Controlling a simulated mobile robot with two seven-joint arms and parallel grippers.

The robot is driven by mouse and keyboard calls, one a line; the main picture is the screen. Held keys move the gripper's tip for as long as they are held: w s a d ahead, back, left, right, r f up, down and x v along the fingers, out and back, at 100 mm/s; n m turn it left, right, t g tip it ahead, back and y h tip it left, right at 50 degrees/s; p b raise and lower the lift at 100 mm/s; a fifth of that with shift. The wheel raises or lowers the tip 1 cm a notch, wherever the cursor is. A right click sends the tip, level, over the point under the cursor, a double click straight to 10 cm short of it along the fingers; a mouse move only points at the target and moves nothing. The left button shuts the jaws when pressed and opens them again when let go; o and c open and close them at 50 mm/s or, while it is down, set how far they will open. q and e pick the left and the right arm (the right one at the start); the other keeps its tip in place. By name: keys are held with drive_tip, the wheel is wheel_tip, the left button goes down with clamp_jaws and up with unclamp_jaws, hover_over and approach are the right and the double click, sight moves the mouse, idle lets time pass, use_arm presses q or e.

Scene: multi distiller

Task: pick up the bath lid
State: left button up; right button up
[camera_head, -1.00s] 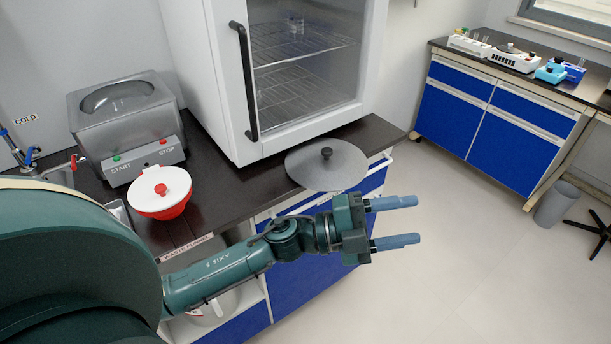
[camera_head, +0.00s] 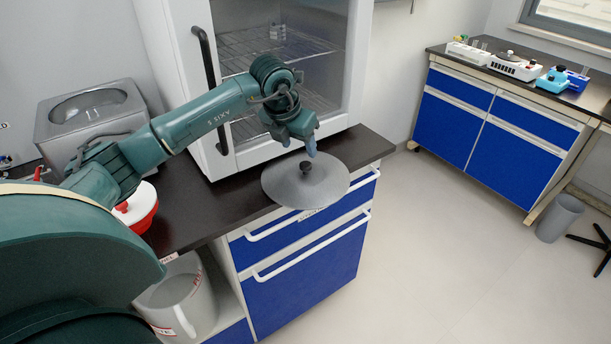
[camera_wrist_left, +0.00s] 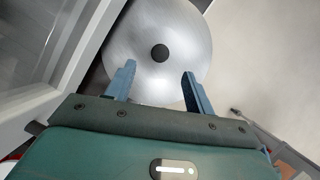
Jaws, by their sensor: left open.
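The bath lid (camera_head: 282,188) is a round grey metal disc with a black knob (camera_head: 305,167) at its middle. It lies on the dark counter near the front edge, in front of the glass-doored cabinet. In the left wrist view the lid (camera_wrist_left: 150,78) fills the upper middle, with its knob (camera_wrist_left: 159,53) ahead of the fingers. My left gripper (camera_head: 311,145) is above the lid, pointing down, close to the knob. In the left wrist view my left gripper (camera_wrist_left: 157,82) is open and empty, its two blue fingers apart. My right gripper is out of view.
The white cabinet (camera_head: 219,150) stands right behind the lid. The grey metal bath (camera_head: 60,130) and a red bowl with white lid (camera_head: 140,209) are at left, partly behind my arm. A grey pitcher (camera_head: 180,300) is on the shelf below.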

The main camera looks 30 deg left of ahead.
sight(305, 164)
use_arm(q)
drive_tip(key=p+x, duration=0.1)
drive_tip(key=x, duration=0.6)
drive_tip(key=shift+w+f, duration=0.1)
drive_tip(key=shift+f, duration=0.3)
drive_tip(key=shift+r, duration=0.1)
clamp_jaws()
